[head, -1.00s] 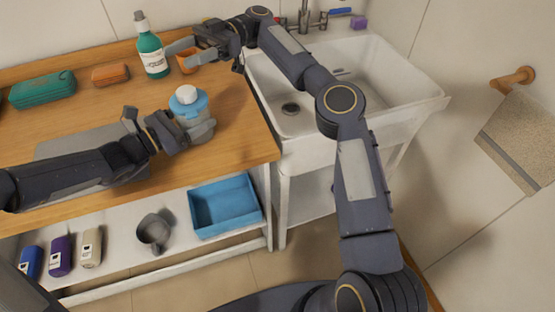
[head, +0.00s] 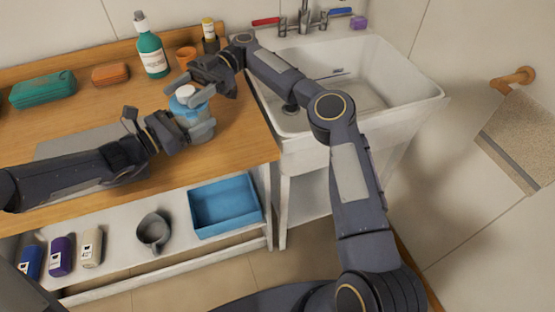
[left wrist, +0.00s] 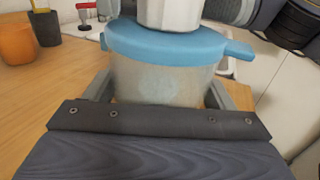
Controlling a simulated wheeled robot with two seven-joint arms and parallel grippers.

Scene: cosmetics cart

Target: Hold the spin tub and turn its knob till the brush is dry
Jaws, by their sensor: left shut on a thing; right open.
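The spin tub (head: 191,110) stands on the wooden counter, a clear grey cup with a blue lid. Its white knob (head: 185,91) is on top; the tub (left wrist: 165,80) and knob (left wrist: 170,14) also show in the left wrist view. My left gripper (head: 200,128) is shut around the tub's body from the side. My right gripper (head: 183,91) is open at the knob, its fingers over the lid. Whether they touch the knob is hard to tell. No brush can be made out inside the cloudy tub.
Behind stand an orange cup (head: 186,55), a dark cup holding a bottle (head: 209,38) and a green bottle (head: 151,52). Green (head: 42,90) and orange (head: 110,75) cases lie left. The sink (head: 350,85) is right; a blue tray (head: 225,205) sits on the lower shelf.

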